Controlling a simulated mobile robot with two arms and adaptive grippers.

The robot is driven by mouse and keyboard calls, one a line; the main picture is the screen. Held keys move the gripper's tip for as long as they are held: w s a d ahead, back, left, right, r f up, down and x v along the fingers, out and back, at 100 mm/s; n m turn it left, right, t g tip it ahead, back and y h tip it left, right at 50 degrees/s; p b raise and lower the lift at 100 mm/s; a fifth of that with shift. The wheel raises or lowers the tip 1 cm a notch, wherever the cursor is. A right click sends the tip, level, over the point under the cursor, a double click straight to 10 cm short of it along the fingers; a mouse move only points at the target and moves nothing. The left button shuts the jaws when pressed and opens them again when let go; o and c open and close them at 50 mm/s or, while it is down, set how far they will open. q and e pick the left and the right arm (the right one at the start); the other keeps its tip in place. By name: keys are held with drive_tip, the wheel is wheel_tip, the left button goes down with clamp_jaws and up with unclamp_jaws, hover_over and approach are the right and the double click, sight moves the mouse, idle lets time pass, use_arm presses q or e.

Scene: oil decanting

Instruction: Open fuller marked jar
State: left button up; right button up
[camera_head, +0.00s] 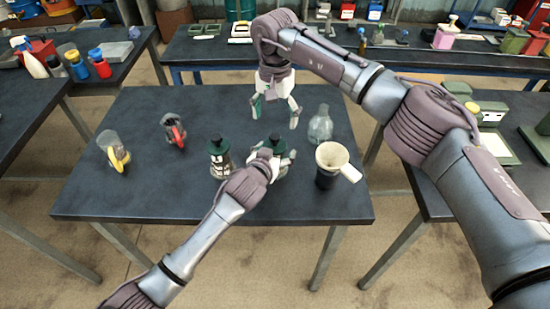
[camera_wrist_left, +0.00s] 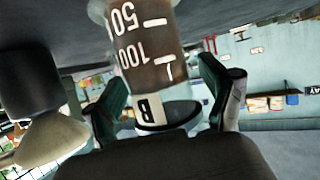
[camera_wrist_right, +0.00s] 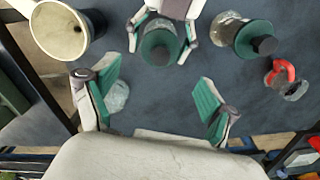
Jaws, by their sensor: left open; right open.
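A jar with a dark green lid (camera_head: 276,139) stands on the dark table. In the left wrist view the same jar (camera_wrist_left: 148,58) shows upside down, with brown contents, white marks 50 and 100 and a label B. My left gripper (camera_head: 272,152) is open, its fingers on either side of this jar; contact is unclear. A second green-lidded jar (camera_head: 219,160) stands to its left; its level is too small to read. It also shows in the right wrist view (camera_wrist_right: 240,35). My right gripper (camera_head: 276,112) is open and empty, above the table behind the first jar.
A clear flask (camera_head: 320,127) stands at the right, near a dark cup (camera_head: 327,180) holding a cream funnel (camera_head: 333,154). A red-handled item (camera_head: 176,131) and a yellow-handled item (camera_head: 116,157) stand at the left. The table's front left is clear.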

sight(274, 136)
use_arm(q)
drive_tip(key=shift+c, duration=0.2)
drive_tip(key=shift+s, duration=0.1)
drive_tip(key=shift+c, duration=1.3)
clamp_jaws()
use_arm(e)
drive_tip(key=shift+r, duration=0.1)
drive_tip(key=c, duration=0.4)
drive_tip(key=shift+r+m, duration=0.15)
drive_tip(key=shift+m, duration=0.25)
drive_tip(key=shift+c, duration=0.5)
wheel_tip(274, 136, up, 2)
drive_tip(key=m, duration=0.5)
wheel_tip(274, 136, down, 10)
drive_tip(key=m, duration=0.7)
drive_tip(key=shift+a+r, duration=0.15)
drive_tip(key=shift+r, duration=0.05)
